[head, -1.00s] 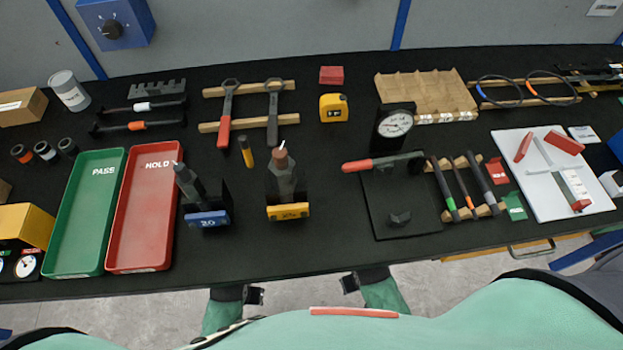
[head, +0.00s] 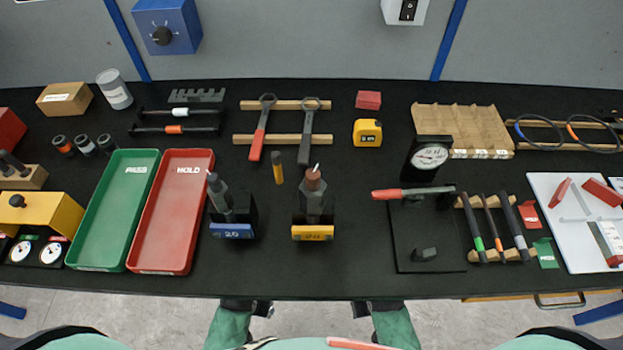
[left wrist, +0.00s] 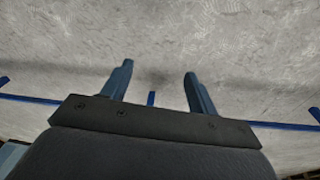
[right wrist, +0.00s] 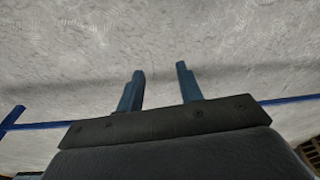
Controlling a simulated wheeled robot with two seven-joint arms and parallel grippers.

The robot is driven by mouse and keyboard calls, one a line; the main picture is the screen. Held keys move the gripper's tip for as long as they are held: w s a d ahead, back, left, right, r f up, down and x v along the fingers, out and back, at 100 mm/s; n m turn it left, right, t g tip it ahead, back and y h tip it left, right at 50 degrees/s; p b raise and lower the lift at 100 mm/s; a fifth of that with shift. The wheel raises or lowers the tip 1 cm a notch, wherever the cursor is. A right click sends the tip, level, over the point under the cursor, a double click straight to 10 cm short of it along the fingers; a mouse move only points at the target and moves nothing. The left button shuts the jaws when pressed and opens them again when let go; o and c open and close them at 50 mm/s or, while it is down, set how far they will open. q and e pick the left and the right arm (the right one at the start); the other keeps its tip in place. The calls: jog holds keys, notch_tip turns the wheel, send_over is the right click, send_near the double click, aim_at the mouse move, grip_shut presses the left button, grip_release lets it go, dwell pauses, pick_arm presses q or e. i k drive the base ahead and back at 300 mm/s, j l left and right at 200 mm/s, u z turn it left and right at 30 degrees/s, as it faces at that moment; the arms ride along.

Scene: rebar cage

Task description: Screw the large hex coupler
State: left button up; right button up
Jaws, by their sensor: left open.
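Two stands hold upright dark hex pieces near the table's front middle. The stand with the yellow label (head: 313,233) carries the thicker hex coupler (head: 314,203), with a reddish-brown top and a thin light tip. The stand with the blue label (head: 231,231) carries a slimmer dark piece (head: 219,192) that leans slightly. My left gripper (left wrist: 158,82) is open and empty over grey floor. My right gripper (right wrist: 160,78) is also open and empty over floor. In the head view both hands show only partly, below the table's front edge and apart from the stands.
A red HOLD tray (head: 172,212) and a green PASS tray (head: 117,210) lie left of the stands. Two wrenches (head: 261,130) rest on wooden rails behind. Black tabletop is bare between the yellow-label stand and the fixture.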

aim_at(313, 189)
jog(key=k+j+u, duration=0.45)
jog(key=k+j, duration=0.5)
jog(key=j, duration=0.1)
